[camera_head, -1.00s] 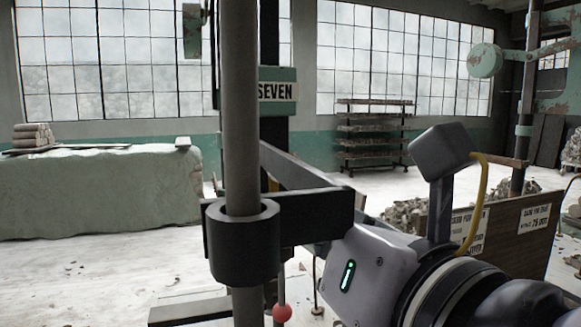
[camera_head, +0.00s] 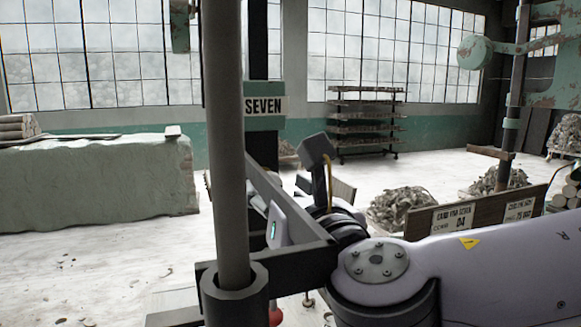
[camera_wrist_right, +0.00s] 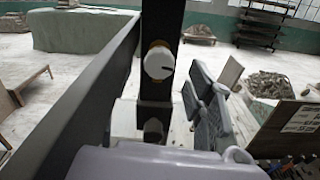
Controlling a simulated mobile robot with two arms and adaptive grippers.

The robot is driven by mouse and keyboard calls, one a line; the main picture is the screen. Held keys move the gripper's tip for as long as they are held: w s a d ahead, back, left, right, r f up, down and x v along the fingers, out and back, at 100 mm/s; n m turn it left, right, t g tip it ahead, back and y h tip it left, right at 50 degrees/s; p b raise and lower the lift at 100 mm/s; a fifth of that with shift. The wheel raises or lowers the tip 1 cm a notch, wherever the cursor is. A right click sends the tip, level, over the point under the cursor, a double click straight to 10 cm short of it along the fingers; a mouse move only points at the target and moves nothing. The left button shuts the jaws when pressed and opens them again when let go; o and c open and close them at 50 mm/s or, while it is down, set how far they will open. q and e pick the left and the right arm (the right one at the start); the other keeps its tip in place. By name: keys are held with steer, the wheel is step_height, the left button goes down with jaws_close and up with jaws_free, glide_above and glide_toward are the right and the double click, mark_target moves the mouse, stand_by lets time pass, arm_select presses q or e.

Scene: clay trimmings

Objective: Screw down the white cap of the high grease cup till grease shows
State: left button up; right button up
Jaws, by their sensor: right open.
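The white cap (camera_wrist_right: 159,62) shows in the right wrist view, round, with a short dark mark on its face. Brass-coloured metal shows at its edge, and it sits against a dark upright post. My right gripper (camera_wrist_right: 203,88) is open, with its grey fingers just right of the cap in that view. I see nothing between the fingers; the depth gap to the cap is unclear. In the head view my right gripper (camera_head: 257,194) is mostly hidden behind the grey column and black bar. The cap and any grease do not show there. My left gripper is out of view.
A thick grey column (camera_head: 228,150) with a black collar stands close in front. A black bar (camera_head: 290,205) runs from it beside my right wrist. A post behind carries a SEVEN sign (camera_head: 264,106). Clay heaps (camera_head: 400,205) lie right; open floor spreads left.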

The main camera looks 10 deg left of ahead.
mark_target(272, 185)
steer(key=shift+p+x, duration=0.7)
steer(key=shift+x, duration=1.65)
steer(key=c, duration=1.2)
steer(key=shift+o, duration=0.2)
